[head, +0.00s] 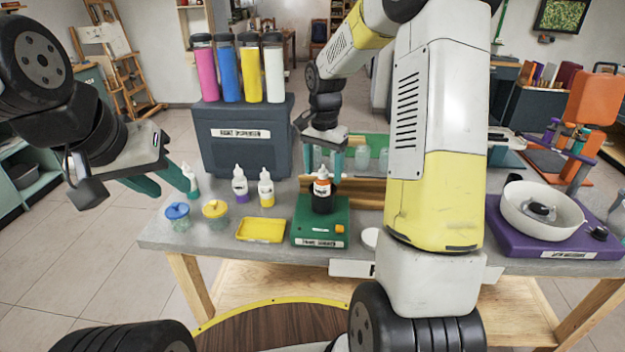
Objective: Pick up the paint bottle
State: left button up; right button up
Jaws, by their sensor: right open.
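A paint bottle (322,198) with a dark body, white label and orange top stands upright on a green machine (320,231). My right gripper (326,174) is open and points down at the top of this bottle, its teal fingers near the cap; I cannot tell if they touch it. Other small white squeeze bottles stand on the table: one with purple (240,186), one with yellow (266,190) and one with teal (190,181). My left gripper (167,186) is open and empty at the left, near the teal one.
A dark paint dispenser (243,158) with pink, blue, yellow and white cylinders stands behind. Blue-lidded (177,211) and yellow-lidded (215,209) jars and a yellow tray (261,230) lie in front. A white bowl on a purple base (500,235) is at right. Jars stand behind the bottle.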

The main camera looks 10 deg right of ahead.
jog(key=shift+f, duration=0.85)
grip_shut()
jog(key=shift+r, duration=0.1)
